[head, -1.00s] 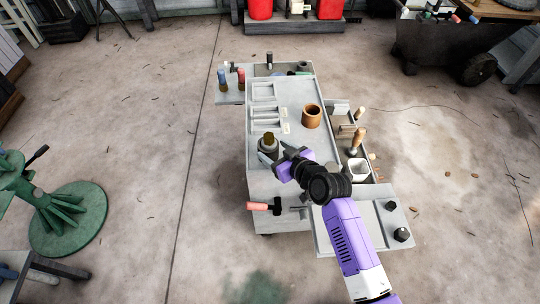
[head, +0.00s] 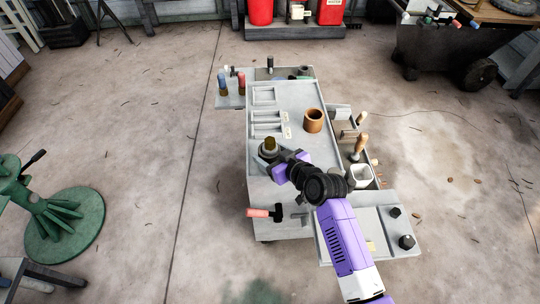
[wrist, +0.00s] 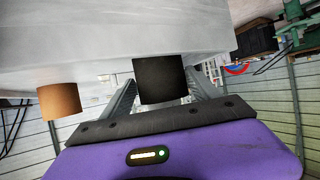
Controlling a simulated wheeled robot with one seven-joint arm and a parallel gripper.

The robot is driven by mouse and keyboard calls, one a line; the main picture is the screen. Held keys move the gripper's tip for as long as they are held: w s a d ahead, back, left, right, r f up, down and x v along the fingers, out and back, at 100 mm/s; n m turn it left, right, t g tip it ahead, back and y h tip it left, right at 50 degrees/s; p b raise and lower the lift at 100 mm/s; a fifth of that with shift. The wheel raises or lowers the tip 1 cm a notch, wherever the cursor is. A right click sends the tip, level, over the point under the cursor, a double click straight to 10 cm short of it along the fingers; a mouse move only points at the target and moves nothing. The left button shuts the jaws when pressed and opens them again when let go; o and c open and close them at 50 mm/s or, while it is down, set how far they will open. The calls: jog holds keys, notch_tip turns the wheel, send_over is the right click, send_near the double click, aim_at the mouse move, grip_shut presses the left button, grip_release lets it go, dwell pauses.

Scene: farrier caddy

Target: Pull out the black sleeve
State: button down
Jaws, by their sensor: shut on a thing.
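The black sleeve (wrist: 160,78) is a dark cylinder between my gripper's two fingers in the wrist view, which shows the scene upside down. It stands at the near left part of the grey caddy's top (head: 290,105). In the head view the sleeve is largely hidden by the gripper; an olive-brown round end (head: 270,145) shows above a grey collar there. My gripper (head: 269,155) is shut on the sleeve, reaching in from the near right. The sleeve's base is at the caddy top, with no gap visible.
A brown cup (head: 313,121) stands on the caddy top behind and to the right; it also shows in the wrist view (wrist: 60,102). A red-handled hammer (head: 265,213) sticks out at the near left side. Handled tools (head: 360,143) stand in the right side tray.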

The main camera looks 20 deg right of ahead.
jog(key=shift+a+r+p, duration=0.1)
jog(key=shift+r+p, duration=0.75)
jog(key=shift+r, duration=0.35)
dwell(0.5)
jog(key=shift+r+p, duration=4.2)
jog(key=shift+r, duration=0.95)
